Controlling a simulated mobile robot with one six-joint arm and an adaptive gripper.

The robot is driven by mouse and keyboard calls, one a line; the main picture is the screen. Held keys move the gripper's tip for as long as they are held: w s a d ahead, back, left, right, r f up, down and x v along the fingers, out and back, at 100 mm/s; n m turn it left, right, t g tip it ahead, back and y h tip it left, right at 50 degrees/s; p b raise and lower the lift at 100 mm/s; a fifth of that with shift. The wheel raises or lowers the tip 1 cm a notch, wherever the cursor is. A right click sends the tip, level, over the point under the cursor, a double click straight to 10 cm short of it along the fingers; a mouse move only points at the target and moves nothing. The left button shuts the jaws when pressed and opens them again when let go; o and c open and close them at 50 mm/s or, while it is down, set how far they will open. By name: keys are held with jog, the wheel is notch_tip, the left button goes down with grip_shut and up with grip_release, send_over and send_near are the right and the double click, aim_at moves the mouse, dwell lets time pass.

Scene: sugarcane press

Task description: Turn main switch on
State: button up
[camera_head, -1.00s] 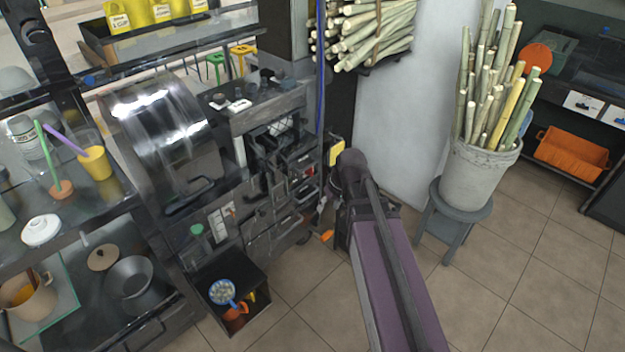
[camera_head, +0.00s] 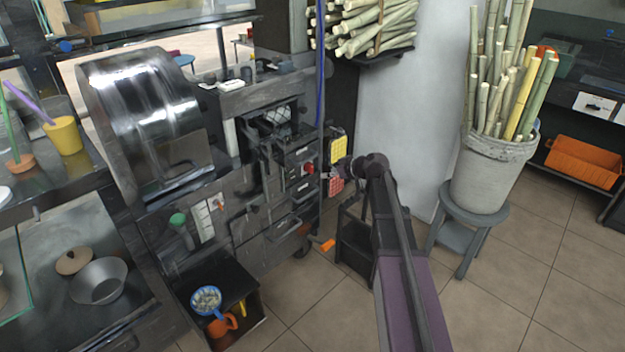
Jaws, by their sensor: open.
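The sugarcane press (camera_head: 150,120) is a dark metal machine with a shiny rounded cover. A red round knob (camera_head: 309,169) shows on the right edge of its cabinet. It looks like the main switch, but its on or off position is too small to read. My arm reaches forward from the lower right. My gripper (camera_head: 325,175) is at its far end, just right of the red knob and small in the picture. It is open, and its fingers are hard to make out. I cannot tell whether it touches the knob.
A yellow panel (camera_head: 338,148) and a red panel (camera_head: 336,186) are close beside my gripper. A green button (camera_head: 178,219) is on the press front. A bucket of cane (camera_head: 487,175) stands on a stool (camera_head: 468,226) at right. Tiled floor (camera_head: 530,290) is open at lower right.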

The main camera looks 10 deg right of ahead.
aim_at(312, 164)
jog(key=w+d+f+t+b, duration=0.2)
jog(key=w+d+b, duration=0.1)
jog(key=w, duration=0.2)
jog(key=shift+d+f+b, duration=0.15)
jog(key=shift+d+b, duration=0.2)
jog(key=shift+d, duration=0.05)
jog(key=shift+w, duration=0.1)
jog(key=shift+b+x, duration=2.65)
jog(key=shift+x, duration=4.2)
jog(key=shift+a, duration=0.15)
